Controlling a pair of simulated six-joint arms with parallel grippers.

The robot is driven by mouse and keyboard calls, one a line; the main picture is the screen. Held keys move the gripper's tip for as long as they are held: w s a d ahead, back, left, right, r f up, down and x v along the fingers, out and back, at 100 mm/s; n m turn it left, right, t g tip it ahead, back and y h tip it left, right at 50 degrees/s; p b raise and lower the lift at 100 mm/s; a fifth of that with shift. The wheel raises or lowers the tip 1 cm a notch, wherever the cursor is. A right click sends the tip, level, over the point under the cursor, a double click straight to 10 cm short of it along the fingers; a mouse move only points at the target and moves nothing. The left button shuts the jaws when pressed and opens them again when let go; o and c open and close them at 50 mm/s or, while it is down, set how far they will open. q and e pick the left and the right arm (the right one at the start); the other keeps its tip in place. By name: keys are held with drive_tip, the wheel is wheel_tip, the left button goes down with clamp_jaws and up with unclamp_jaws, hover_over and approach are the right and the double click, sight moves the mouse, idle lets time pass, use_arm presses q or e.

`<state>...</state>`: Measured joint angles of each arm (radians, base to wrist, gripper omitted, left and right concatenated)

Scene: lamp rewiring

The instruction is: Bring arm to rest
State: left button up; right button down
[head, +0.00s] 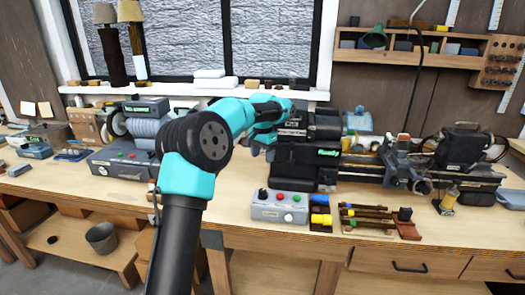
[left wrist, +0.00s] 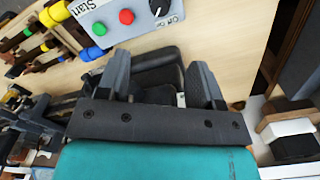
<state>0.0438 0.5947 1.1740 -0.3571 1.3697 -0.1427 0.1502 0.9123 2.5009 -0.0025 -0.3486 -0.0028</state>
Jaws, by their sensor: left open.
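My left arm is teal and black and rises from the bottom of the head view. Its gripper (head: 266,135) is at the left side of the lathe (head: 305,160), and the arm partly hides it. In the left wrist view the gripper (left wrist: 160,78) has its two dark fingers apart, with nothing held between them. A dark block-like part shows behind the fingers there; I cannot tell if they touch it. My right gripper is not in view.
A grey control box (head: 280,206) with coloured buttons stands in front of the lathe; it also shows in the left wrist view (left wrist: 115,15). Tools with coloured handles (head: 368,222) lie right of it. A grey machine (head: 125,150) stands at left. The bench front left of the control box is clear.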

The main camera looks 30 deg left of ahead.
use_arm(q)
drive_tip(key=shift+r, duration=0.9)
